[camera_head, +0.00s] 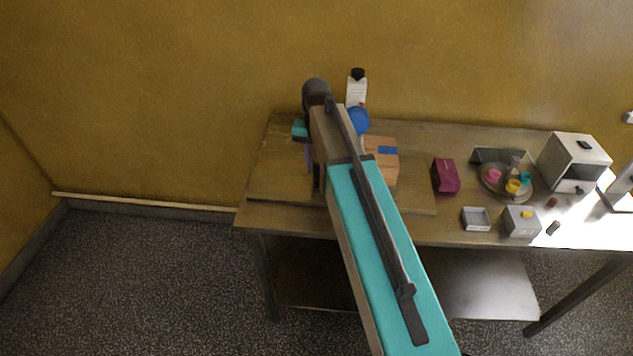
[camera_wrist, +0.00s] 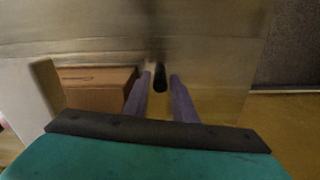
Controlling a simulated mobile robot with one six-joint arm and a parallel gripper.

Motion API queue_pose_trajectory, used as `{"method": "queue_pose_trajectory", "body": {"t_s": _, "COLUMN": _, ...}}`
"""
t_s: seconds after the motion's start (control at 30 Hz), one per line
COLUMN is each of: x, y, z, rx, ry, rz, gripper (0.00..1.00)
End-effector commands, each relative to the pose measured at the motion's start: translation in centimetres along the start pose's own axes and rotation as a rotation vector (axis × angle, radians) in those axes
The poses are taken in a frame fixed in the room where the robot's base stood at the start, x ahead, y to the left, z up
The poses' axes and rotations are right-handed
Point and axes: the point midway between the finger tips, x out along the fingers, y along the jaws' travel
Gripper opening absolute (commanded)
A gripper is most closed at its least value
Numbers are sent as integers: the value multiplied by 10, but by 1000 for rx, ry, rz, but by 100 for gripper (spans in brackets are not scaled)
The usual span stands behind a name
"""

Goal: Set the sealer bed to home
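My gripper (camera_wrist: 161,80) points down at the wooden tabletop in the wrist view, its two purple fingers apart. A small dark upright piece (camera_wrist: 160,77) shows between the fingertips, with a narrow gap on each side. I cannot tell whether it belongs to the sealer bed. In the head view my arm covers most of this spot, and only a little of the purple gripper (camera_head: 309,156) shows at the left of the arm. I cannot make out the sealer bed for certain in either view.
A cardboard box (camera_head: 385,172) stands close to the right of my arm, also in the wrist view (camera_wrist: 95,92). A white bottle (camera_head: 356,92) and blue ball (camera_head: 357,121) are behind. Right are a magenta box (camera_head: 446,175), round tray (camera_head: 487,186) and white machine (camera_head: 573,163).

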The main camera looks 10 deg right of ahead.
Motion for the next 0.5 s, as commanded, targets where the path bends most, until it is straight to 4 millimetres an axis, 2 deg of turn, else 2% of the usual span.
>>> {"method": "queue_pose_trajectory", "body": {"t_s": 0.03, "x": 9, "y": 0, "z": 0, "rx": 0, "ry": 0, "rz": 0, "gripper": 25}}
{"method": "queue_pose_trajectory", "body": {"t_s": 0.2, "x": 27, "y": 0, "z": 0, "rx": 0, "ry": 0, "rz": 0, "gripper": 25}}
{"method": "queue_pose_trajectory", "body": {"t_s": 0.5, "x": 49, "y": 0, "z": 0, "rx": -1, "ry": 0, "rz": 0, "gripper": 25}}
